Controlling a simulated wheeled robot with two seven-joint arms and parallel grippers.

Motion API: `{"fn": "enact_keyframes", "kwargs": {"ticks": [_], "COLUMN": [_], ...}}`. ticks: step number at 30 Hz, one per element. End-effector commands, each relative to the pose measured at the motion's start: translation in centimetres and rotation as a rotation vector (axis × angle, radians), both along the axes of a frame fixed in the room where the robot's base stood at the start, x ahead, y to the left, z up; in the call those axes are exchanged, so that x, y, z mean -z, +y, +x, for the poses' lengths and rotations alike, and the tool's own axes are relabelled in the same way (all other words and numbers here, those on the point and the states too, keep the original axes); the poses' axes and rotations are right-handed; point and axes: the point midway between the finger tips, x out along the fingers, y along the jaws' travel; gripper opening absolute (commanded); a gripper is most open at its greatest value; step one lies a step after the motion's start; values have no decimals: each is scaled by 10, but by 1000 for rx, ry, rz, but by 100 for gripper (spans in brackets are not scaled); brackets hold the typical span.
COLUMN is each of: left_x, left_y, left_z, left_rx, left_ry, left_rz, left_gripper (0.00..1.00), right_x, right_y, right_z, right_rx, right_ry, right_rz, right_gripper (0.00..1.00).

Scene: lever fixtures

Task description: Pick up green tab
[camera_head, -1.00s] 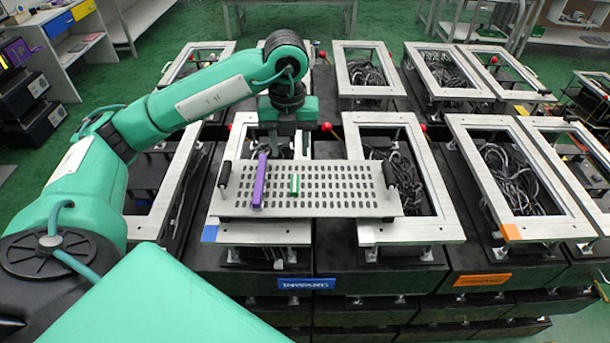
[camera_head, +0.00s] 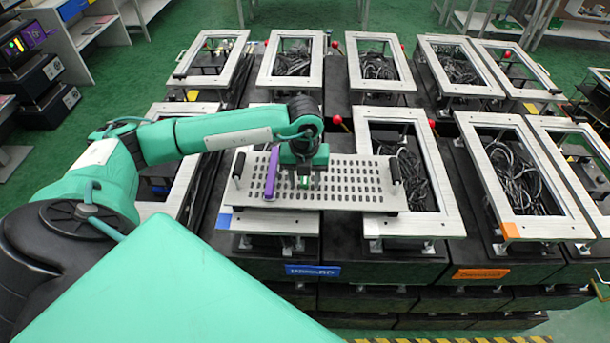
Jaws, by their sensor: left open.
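The green tab (camera_head: 305,181) stands on the perforated metal plate (camera_head: 345,190), mostly hidden by my left gripper; only a bit of green shows. My left gripper (camera_head: 305,178) is open, pointing down over the tab, with its fingers around or just above it; I cannot tell which. The purple bar (camera_head: 272,176) lies on the plate just left of the gripper. My right gripper is not in view.
Red knobs (camera_head: 337,119) stick up behind the plate. The plate's right half is clear.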

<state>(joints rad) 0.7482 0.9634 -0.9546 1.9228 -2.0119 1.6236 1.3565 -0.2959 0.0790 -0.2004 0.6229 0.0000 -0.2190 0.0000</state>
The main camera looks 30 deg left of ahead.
Motion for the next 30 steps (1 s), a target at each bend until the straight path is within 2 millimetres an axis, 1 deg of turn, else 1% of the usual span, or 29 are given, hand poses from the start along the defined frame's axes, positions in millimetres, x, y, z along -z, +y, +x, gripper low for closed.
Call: {"fn": "enact_keyframes", "kwargs": {"ticks": [3, 8, 12, 15, 26, 30], "left_x": [4, 4, 4, 4, 3, -3], "left_y": [0, 0, 0, 0, 0, 0], "left_z": [0, 0, 0, 0, 0, 1], "left_rx": [1, 1, 1, 1, 1, 0], "left_ry": [1, 0, 0, 0, -1, -3], "left_rz": [-1, 0, 0, 0, 0, -1], "left_gripper": [45, 45, 18, 0, 0, 0], "right_x": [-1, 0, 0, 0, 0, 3], "right_y": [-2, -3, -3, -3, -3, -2], "right_z": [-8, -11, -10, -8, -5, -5], "right_rx": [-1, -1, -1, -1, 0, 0], "right_ry": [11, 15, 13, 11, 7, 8], "right_rz": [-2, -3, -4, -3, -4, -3], "right_gripper": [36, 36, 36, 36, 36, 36]}}
